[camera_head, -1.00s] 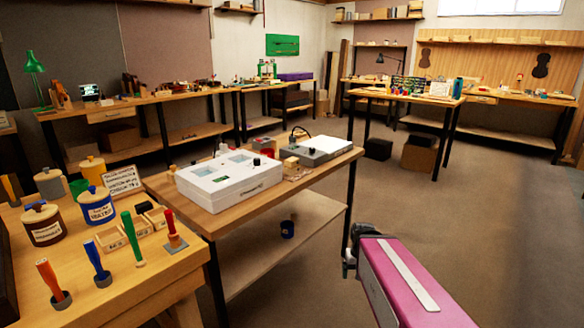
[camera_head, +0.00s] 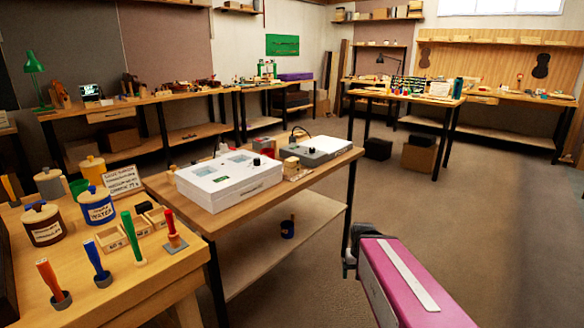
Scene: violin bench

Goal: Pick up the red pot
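A dark brownish-red pot (camera_head: 43,228) with a white label and a lid stands on the wooden bench at the left. It is the only pot there near red. A blue pot (camera_head: 97,208) labelled WATER, a grey pot (camera_head: 49,184) and a yellow pot (camera_head: 92,170) stand beside and behind it. My gripper (camera_head: 349,263) is dark and small at the end of my magenta arm, at lower centre right. It is far to the right of the pots, in front of the middle table. Its fingers are mostly hidden, so I cannot tell whether it is open.
Upright colored-handled tools, including a green one (camera_head: 131,238), stand in front of the pots. A white box (camera_head: 229,178) and a grey device (camera_head: 316,150) sit on the middle table (camera_head: 215,222). Floor at right is clear.

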